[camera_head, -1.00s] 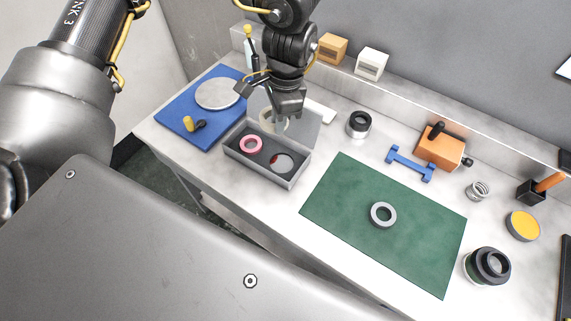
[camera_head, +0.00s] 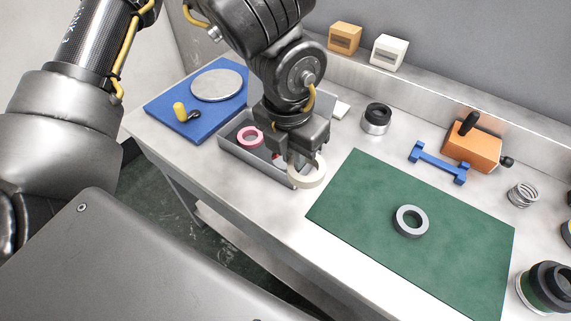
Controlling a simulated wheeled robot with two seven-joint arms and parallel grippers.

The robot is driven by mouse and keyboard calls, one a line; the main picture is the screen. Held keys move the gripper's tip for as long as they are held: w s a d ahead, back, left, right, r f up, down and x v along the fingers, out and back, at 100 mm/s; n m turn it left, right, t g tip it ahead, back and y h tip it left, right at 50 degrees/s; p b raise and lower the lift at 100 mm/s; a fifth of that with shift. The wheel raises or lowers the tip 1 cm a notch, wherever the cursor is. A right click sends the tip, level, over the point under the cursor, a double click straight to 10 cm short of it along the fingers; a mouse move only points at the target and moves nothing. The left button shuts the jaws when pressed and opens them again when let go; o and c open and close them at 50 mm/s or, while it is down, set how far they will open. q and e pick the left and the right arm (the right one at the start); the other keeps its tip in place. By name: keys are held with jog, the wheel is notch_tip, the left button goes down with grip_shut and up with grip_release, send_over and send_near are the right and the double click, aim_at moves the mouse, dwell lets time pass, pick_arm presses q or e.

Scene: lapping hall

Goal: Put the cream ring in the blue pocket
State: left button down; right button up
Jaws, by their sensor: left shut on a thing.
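My left gripper (camera_head: 301,160) is shut on the cream ring (camera_head: 312,180), gripping its far side. The ring is held over or just past the right end of the grey open case (camera_head: 232,147), close to the green mat's left edge; its exact height is hard to tell. A pink ring (camera_head: 249,137) lies in the left part of the case. A small bit of red shows beside it; the rest of the case's inside is hidden behind my gripper. No blue pocket can be made out. My right gripper is not in view.
A green mat (camera_head: 450,255) carries a grey ring (camera_head: 410,221). A blue board (camera_head: 229,112) holds a pale disc and a yellow-and-black piece. A black-topped cylinder (camera_head: 376,118), blue bar (camera_head: 437,164), orange block (camera_head: 474,148) and spring (camera_head: 522,194) stand toward the back wall.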

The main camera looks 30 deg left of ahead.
pick_arm(q)
jog(key=shift+w+a+f, duration=0.55)
jog(key=shift+w+a, duration=0.4)
jog(key=shift+w, duration=0.1)
jog(key=p, duration=0.1)
send_over(277, 156)
jog(key=s, duration=0.1)
jog(key=f, duration=0.5)
jog(key=d+f, duration=0.1)
jog(key=f, duration=0.1)
jog(key=shift+f, duration=0.15)
jog(key=shift+w+a+f, duration=0.35)
jog(key=shift+f, duration=0.2)
jog(key=f, duration=0.3)
jog(key=shift+w+a+f, duration=0.2)
jog(key=shift+f, duration=0.1)
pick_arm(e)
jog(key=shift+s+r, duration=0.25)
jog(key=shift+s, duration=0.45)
